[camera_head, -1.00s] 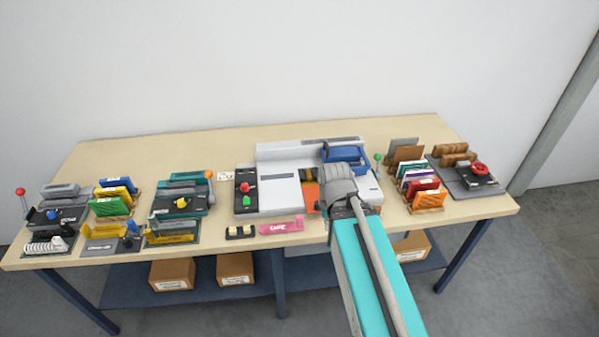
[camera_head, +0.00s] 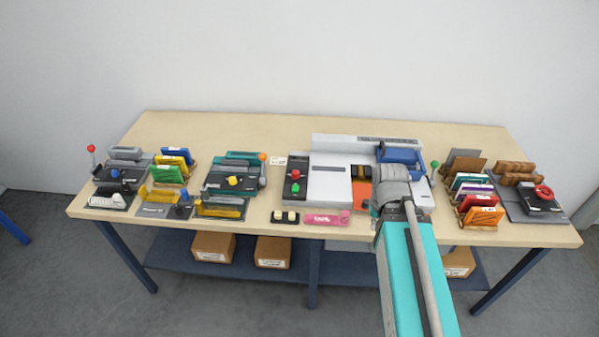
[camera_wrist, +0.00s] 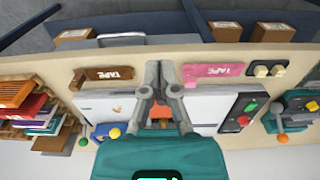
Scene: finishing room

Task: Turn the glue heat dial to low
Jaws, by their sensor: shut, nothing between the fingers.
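The white glue machine (camera_head: 330,178) stands in the middle of the bench. Its black panel (camera_head: 296,187) carries a red knob (camera_head: 296,174) and a green knob (camera_head: 295,188); in the wrist view these are the red knob (camera_wrist: 243,120) and green knob (camera_wrist: 251,106). A yellow knob (camera_wrist: 115,133) shows at the machine's other side. I cannot read which one is the glue heat dial. My gripper (camera_wrist: 161,66) is shut and empty, over the machine's front right part, apart from the knobs.
A pink tape strip (camera_head: 322,218) and a small black switch box (camera_head: 286,216) lie at the front edge. Tools with levers (camera_head: 232,180) crowd the left. Racks of coloured boards (camera_head: 478,198) and a red handwheel (camera_head: 543,192) stand right.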

